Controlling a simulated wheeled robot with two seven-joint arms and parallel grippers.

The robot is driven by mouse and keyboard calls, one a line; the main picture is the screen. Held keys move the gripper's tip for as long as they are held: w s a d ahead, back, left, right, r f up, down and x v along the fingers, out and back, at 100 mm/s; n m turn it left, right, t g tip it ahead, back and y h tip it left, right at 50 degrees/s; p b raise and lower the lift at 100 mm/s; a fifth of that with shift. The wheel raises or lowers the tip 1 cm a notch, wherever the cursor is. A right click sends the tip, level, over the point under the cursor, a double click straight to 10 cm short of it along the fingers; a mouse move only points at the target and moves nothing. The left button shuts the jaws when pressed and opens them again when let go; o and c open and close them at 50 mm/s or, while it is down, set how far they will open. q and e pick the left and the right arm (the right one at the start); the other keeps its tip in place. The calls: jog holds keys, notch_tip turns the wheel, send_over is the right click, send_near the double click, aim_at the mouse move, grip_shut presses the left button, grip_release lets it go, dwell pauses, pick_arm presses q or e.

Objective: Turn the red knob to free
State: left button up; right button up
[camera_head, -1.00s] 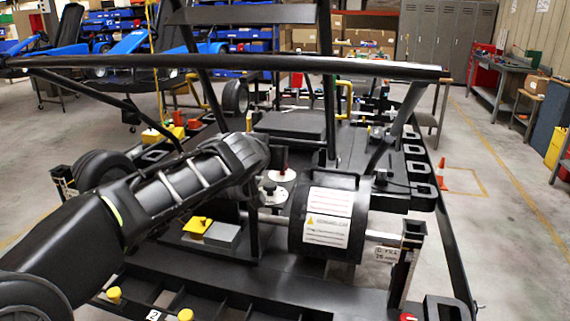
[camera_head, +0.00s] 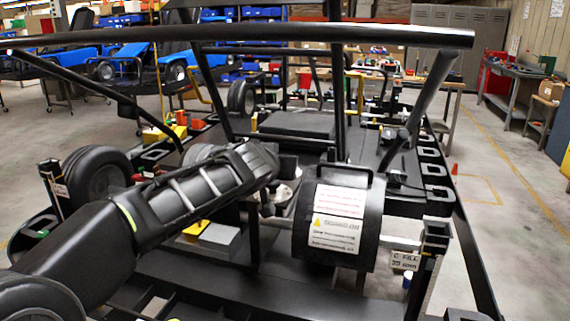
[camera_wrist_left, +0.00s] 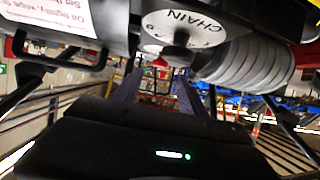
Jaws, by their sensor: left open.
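My left gripper (camera_head: 284,168) reaches in from the left over the kart, beside the black drum. In the left wrist view its two fingers (camera_wrist_left: 157,92) are apart with nothing held between them. A small red part (camera_wrist_left: 159,63), which looks like the red knob, shows beyond the fingertips in that view. A white disc marked CHAIN (camera_wrist_left: 183,27) with a dark knob (camera_wrist_left: 178,55) is nearer the camera. In the head view, my gripper hides the red knob, and part of a white disc (camera_head: 283,193) shows below it. My right gripper is not in view.
A black drum (camera_head: 366,222) with a white warning label stands just right of the gripper. A black frame bar (camera_head: 240,38) crosses above the arm, with upright bars around it.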

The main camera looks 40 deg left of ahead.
pick_arm(q)
jog(key=p+x, duration=0.1)
jog(key=x, duration=0.6)
jog(key=shift+w+a, duration=0.1)
jog(key=shift+w, duration=0.1)
jog(key=shift+c, duration=0.4)
grip_shut()
